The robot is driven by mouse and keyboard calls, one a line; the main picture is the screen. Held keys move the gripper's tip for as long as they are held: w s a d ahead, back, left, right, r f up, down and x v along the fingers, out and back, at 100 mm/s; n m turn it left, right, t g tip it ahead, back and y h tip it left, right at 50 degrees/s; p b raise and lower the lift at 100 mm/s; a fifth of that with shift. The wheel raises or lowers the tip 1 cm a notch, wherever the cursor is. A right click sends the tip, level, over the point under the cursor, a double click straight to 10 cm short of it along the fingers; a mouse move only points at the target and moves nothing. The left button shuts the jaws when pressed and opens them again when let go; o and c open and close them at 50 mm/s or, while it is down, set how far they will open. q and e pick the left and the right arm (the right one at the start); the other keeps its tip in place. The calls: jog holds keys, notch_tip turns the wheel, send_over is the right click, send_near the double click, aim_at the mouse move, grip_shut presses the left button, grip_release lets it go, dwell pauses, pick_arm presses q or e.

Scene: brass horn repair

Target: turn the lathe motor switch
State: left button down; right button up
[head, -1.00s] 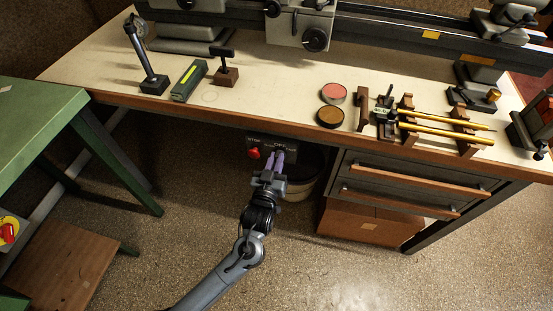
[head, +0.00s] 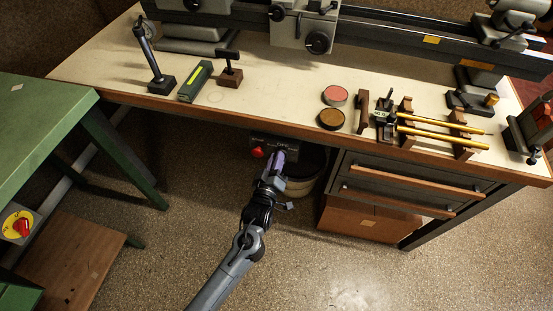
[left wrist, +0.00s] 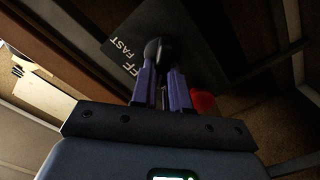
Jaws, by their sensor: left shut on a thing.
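The switch panel (head: 262,141) is a dark plate under the front edge of the bench, with a red button (head: 257,152) on its left. In the left wrist view the panel (left wrist: 185,45) carries white lettering, with "FAST" readable. The dark switch knob (left wrist: 155,49) stands out from it, between the fingertips. My left gripper (head: 279,158) has purple fingers and is shut on the knob; its fingers also show in the left wrist view (left wrist: 160,75). The red button (left wrist: 203,101) is just beside the right finger there. In the head view my gripper hides the knob. My right gripper is not in view.
The bench top (head: 285,75) overhangs the panel. Drawers (head: 410,185) stand to the right, and a round bin (head: 308,175) is just behind my gripper. A green table (head: 40,120) is at left. The floor in front is clear.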

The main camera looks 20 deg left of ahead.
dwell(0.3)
pick_arm(q)
jog(key=c, duration=1.1)
grip_release()
jog(key=shift+s+d+p, duration=0.25)
jog(key=shift+s+p, duration=0.3)
jog(key=shift+s, duration=1.25)
jog(key=shift+s+d+p, duration=0.2)
jog(key=shift+s+p, duration=0.35)
jog(key=shift+s, duration=1.25)
jog(key=shift+s+d+p, duration=0.25)
jog(key=shift+s+p, duration=0.3)
jog(key=shift+s, duration=1.25)
